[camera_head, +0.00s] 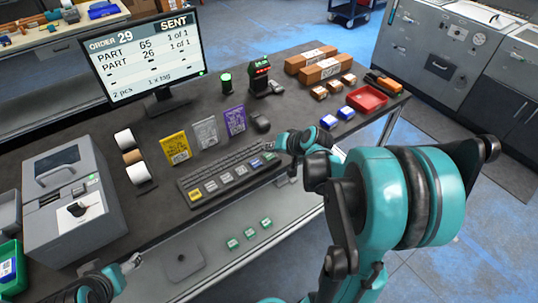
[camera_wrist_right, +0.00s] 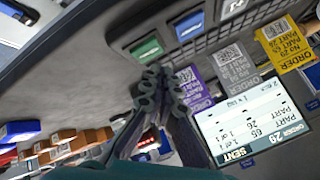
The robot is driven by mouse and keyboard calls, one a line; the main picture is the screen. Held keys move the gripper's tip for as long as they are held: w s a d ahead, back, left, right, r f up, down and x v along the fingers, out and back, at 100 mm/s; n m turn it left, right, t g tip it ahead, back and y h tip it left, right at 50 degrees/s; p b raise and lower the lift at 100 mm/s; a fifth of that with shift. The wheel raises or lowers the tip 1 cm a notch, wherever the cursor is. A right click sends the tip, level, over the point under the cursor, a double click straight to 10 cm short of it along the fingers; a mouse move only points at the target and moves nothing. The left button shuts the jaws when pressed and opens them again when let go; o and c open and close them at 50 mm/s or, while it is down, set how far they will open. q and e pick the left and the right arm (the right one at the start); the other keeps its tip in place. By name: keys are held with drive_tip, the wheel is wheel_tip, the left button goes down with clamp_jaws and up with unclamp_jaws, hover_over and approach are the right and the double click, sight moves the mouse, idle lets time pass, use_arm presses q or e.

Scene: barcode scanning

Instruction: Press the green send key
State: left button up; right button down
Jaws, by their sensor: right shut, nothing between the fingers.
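The green send key (camera_wrist_right: 147,47) shows in the right wrist view at the end of the keyboard, beside a blue key (camera_wrist_right: 187,24). In the head view the keyboard (camera_head: 222,181) lies along the table's front. My right gripper (camera_wrist_right: 152,74) is shut and empty, its tips just beside the green key; I cannot tell whether they touch it. In the head view it is over the keyboard's right end (camera_head: 278,147). The monitor (camera_head: 140,58) reads "ORDER 29" and "SENT", with both parts at 1 of 1. My left gripper (camera_head: 132,262) is low at the left; its jaws are unclear.
Yellow, grey and purple order cards (camera_head: 206,132) stand behind the keyboard. A black mouse (camera_head: 260,123) is near its right end. A grey printer-like machine (camera_head: 75,205) stands at left. A red tray (camera_head: 367,99), cartons (camera_head: 325,70) and small boxes are at right.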

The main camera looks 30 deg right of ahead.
sight(271, 157)
drive_tip(key=shift+r+p, duration=1.8)
drive_tip(key=shift+r, duration=0.6)
drive_tip(key=shift+f, duration=0.1)
drive_tip(key=s+a+r+n+g, duration=0.1)
drive_tip(key=s+a+r+n, duration=0.1)
drive_tip(key=s+a, duration=0.6)
drive_tip(key=s+a+r+n+h, duration=0.1)
drive_tip(key=s+a+n, duration=0.4)
drive_tip(key=s, duration=0.5)
drive_tip(key=a+r, duration=0.1)
drive_tip(key=a, duration=0.1)
drive_tip(key=shift+a+g+h, duration=0.3)
drive_tip(key=shift+a+g, duration=0.05)
drive_tip(key=shift+g, duration=0.05)
